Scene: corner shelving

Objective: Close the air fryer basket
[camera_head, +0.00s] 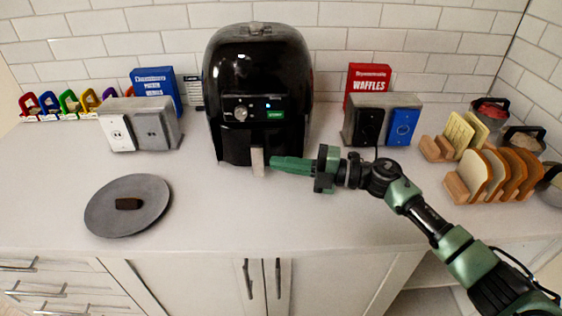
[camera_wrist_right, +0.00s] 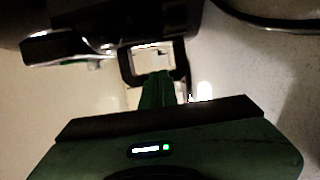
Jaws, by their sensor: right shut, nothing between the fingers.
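The black air fryer (camera_head: 258,75) stands upright on the counter against the tiled wall. Its basket front (camera_head: 235,150) sits low in the body, and a pale handle (camera_head: 258,161) sticks out from it. My right gripper (camera_head: 273,164) is shut and empty, its fingertips right beside the handle on its right side. In the right wrist view the green fingers (camera_wrist_right: 158,88) point at the dark, frame-shaped handle (camera_wrist_right: 154,62); whether they touch it I cannot tell. How far out the basket stands is hard to judge. My left gripper is out of view.
A grey plate (camera_head: 105,215) with a small dark block lies at the left. Grey outlet boxes (camera_head: 160,130) stand on both sides of the fryer. Bread in wooden racks (camera_head: 480,190) stands at the right. The counter in front of the fryer is clear.

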